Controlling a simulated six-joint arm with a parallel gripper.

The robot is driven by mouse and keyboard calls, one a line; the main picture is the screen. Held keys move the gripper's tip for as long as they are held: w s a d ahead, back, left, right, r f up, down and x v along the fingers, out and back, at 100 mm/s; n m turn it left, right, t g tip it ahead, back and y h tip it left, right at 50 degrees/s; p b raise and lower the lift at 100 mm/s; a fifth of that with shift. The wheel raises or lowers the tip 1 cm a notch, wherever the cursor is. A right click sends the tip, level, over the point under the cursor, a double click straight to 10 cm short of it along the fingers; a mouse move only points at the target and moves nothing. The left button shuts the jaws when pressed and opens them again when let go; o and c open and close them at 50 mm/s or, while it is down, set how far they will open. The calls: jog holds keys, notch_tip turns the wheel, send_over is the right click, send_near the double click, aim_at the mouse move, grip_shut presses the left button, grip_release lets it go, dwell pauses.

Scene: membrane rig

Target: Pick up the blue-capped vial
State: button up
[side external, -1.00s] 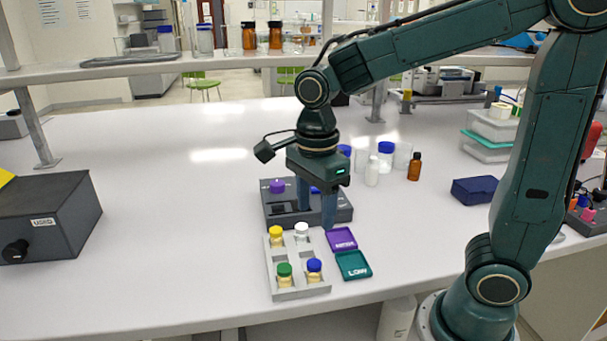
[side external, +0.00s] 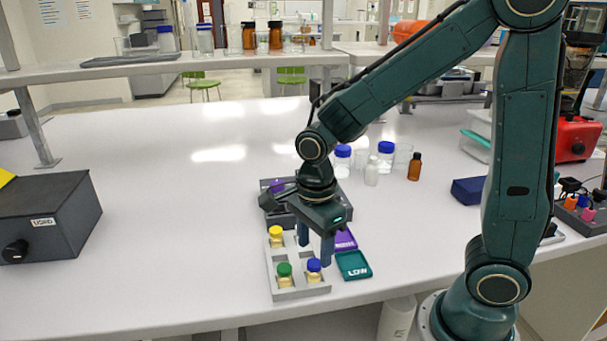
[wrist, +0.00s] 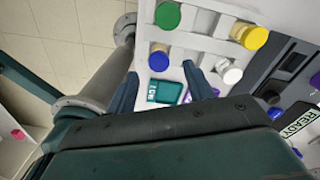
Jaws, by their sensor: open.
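The blue-capped vial (side external: 314,268) stands upright in the front right slot of the grey rack (side external: 300,293). Its blue cap (wrist: 158,61) also shows in the wrist view, between the finger ends as seen from above. My gripper (side external: 315,252) is open and empty, with fingers pointing down just above and behind this vial. In the wrist view my gripper (wrist: 160,69) has one finger on each side of the cap. I cannot tell the exact height gap.
The rack also holds a green-capped vial (side external: 285,273), a yellow-capped vial (side external: 276,236) and a white-capped vial (wrist: 231,73), close to one finger. A teal LOW mat (side external: 353,265) and a purple mat (side external: 345,240) lie right of it. A dark device stands behind.

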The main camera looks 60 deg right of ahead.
aim_at(314, 263)
jog(key=shift+s+a+f, duration=0.1)
jog(key=shift+f, duration=2.5)
jog(key=c, duration=1.1)
jog(key=shift+o, duration=0.2)
jog(key=shift+r, duration=0.15)
notch_tip(314, 263, up, 20)
